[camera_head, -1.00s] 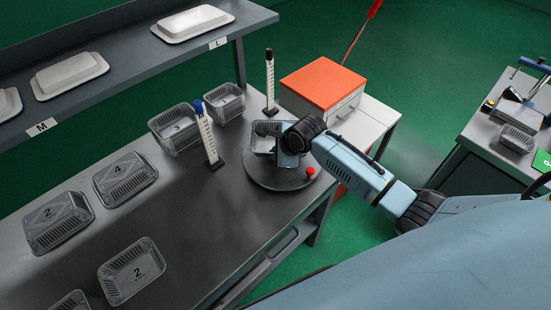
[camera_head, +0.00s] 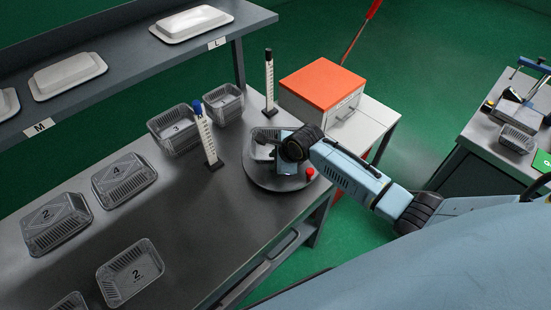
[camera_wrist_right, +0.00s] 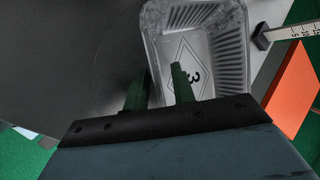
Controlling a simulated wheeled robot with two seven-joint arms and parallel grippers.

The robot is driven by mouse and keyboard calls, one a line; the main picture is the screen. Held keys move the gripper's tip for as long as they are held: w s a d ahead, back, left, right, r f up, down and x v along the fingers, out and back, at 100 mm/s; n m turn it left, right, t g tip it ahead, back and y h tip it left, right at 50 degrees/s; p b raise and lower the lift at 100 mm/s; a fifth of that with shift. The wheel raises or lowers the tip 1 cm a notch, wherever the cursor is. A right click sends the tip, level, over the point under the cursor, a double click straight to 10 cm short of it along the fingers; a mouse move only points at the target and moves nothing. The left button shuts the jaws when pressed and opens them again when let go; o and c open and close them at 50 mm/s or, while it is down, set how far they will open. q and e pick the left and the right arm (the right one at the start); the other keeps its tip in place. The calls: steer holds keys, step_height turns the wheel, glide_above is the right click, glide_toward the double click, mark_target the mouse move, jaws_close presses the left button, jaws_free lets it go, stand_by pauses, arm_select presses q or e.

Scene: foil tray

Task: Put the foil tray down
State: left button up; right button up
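The foil tray (camera_head: 262,152) sits on the round dark turntable (camera_head: 268,183) at the bench's right end, partly hidden by my right gripper (camera_head: 273,143). In the right wrist view the tray (camera_wrist_right: 222,20) is upright and empty, with a 3 in a diamond on its floor. There, my right gripper (camera_wrist_right: 160,84) has its two green fingers apart, one outside and one inside the near left wall. A gap shows between the fingers and the wall, so it is open around the wall. My left gripper is not in view.
A red knob (camera_head: 310,173) is on the turntable's edge. Two marked posts (camera_head: 208,140) (camera_head: 270,82) stand near it. Several other foil trays (camera_head: 130,272) lie on the bench. An orange-topped box (camera_head: 322,82) stands behind. The bench's middle is clear.

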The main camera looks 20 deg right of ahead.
steer(key=p+v, duration=0.2)
steer(key=v, duration=1)
steer(key=shift+o, duration=0.3)
steer(key=shift+s, duration=0.1)
stand_by(0.6)
